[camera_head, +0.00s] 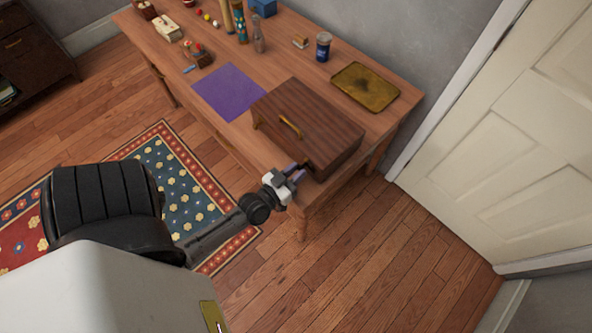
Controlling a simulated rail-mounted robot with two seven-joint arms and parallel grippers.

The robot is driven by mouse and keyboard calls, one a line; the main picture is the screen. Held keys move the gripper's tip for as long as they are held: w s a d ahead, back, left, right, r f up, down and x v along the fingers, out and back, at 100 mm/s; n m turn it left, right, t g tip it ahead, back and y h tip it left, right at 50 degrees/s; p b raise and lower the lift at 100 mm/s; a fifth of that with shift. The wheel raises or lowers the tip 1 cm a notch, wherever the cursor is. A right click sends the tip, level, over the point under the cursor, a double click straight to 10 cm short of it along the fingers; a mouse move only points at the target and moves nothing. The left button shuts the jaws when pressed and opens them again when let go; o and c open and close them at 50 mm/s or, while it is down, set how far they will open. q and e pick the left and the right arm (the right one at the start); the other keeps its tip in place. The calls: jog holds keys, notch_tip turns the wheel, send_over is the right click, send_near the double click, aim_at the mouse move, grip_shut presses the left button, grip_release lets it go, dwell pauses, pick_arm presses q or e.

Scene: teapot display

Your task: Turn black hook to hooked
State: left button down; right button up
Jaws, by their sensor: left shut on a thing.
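A dark brown wooden case (315,117) with a brass handle (279,123) lies closed on the wooden table near its front right corner. My left gripper (296,173) is at the case's front side, near its right end. Its fingers are shut on a small dark piece there, which appears to be the black hook (306,163). The hook is mostly hidden by the fingers, and its turn angle cannot be told. My right gripper is not in view.
A purple mat (228,91) lies left of the case. A brass tray (365,87) and a dark blue jar (323,46) stand behind it. Several small items fill the table's far left. The floor in front is clear around a patterned rug (196,200).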

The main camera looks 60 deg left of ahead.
pick_arm(q)
jog(key=shift+r+n+p, duration=0.2)
jog(key=shift+n+p, duration=0.8)
jog(key=shift+n, duration=0.1)
jog(key=n+p, duration=0.2)
jog(key=n, duration=0.1)
jog(key=shift+n, duration=0.3)
jog(key=n+p, duration=0.1)
jog(key=n, duration=0.2)
jog(key=shift+f, duration=0.1)
jog(key=shift+n+p, duration=0.35)
jog(key=shift+n, duration=1.35)
jog(key=c, duration=1)
grip_release()
jog(key=shift+o, duration=0.2)
jog(key=shift+f, duration=0.1)
